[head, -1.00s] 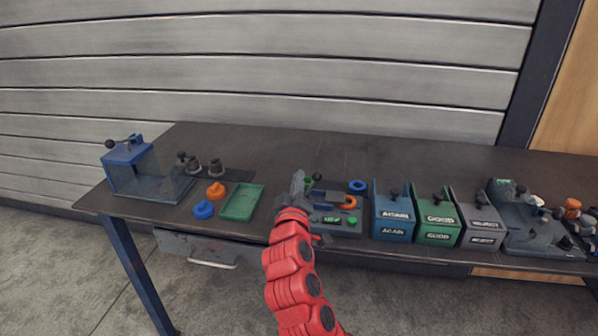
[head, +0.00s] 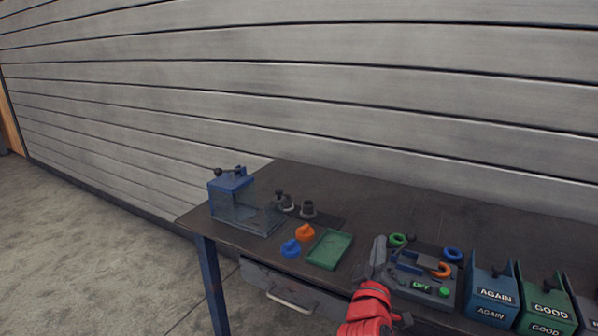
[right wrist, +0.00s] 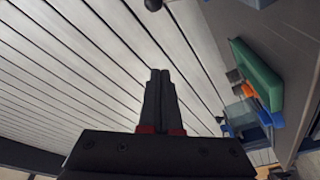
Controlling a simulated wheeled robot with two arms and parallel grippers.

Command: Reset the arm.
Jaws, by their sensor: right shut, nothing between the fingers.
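My right gripper (head: 379,244) is dark grey on a red arm that comes in from the bottom of the head view. It is over the front of the table, at the left edge of the grey test unit (head: 402,284). In the right wrist view its two fingers (right wrist: 160,88) are together with nothing between them, against the slatted wall. My left gripper is not in view.
On the dark table (head: 370,205) are a blue clear-sided fixture (head: 230,182), two dark flanged parts, an orange cap (head: 305,232), a blue cap (head: 290,248) and a green tray (head: 340,249). Labelled bins, AGAIN (head: 489,306) and GOOD (head: 541,313), stand right of the unit.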

